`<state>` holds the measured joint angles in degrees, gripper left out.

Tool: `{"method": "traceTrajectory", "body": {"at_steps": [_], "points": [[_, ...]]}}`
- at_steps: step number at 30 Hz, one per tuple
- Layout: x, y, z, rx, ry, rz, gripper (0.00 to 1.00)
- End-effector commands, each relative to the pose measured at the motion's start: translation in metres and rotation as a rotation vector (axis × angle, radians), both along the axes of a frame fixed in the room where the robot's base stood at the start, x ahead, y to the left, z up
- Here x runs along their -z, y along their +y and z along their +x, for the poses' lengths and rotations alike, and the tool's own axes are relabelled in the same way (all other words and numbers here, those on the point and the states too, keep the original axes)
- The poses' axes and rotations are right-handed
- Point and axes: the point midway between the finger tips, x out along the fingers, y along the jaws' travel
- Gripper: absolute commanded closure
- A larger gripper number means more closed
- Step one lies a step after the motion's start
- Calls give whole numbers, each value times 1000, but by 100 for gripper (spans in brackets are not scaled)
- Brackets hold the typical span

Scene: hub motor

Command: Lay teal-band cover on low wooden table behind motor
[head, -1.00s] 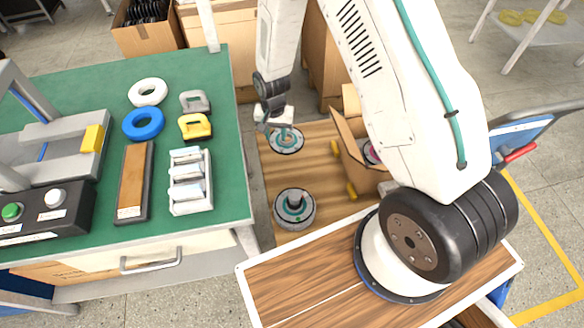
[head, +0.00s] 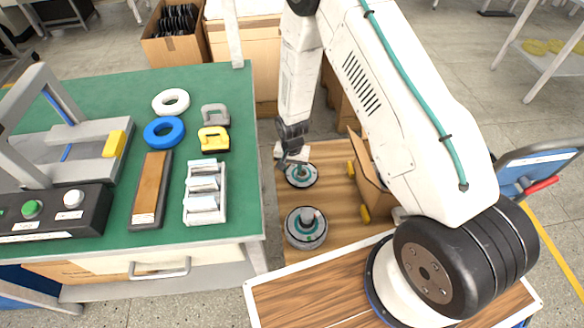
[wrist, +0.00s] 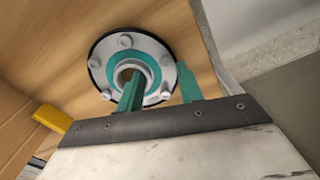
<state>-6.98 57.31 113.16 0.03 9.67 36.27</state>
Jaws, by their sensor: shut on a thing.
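The teal-band cover (head: 301,175) is a round grey disc with a dark rim, bolt heads and a teal ring around a central hole. In the wrist view the cover (wrist: 105,62) is seen face-on over wood. My gripper (wrist: 158,92) is shut on it, one teal finger in the hole and the other at the outer rim. In the head view my gripper (head: 291,160) is at the cover's far side. The motor (head: 306,228), with an upright shaft, stands on the low wooden table (head: 338,205), nearer than the cover. I cannot tell whether the cover touches the wood.
A green workbench (head: 100,95) with rings, blocks and a fixture borders the left. Bare wood shows between cover and box.

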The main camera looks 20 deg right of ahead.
Motion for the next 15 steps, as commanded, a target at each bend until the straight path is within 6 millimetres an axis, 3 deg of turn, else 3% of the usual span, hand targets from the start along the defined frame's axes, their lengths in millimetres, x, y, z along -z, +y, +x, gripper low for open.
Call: {"method": "traceTrajectory", "body": {"at_steps": [1, 2, 3, 4, 15], "points": [[2, 0, 0, 0, 1, 0, 88], [2, 0, 0, 0, 0, 0, 58], [2, 0, 0, 0, 0, 0, 47], [2, 0, 0, 0, 0, 0, 42], [-5, 0, 1, 0, -2, 0, 42]]}}
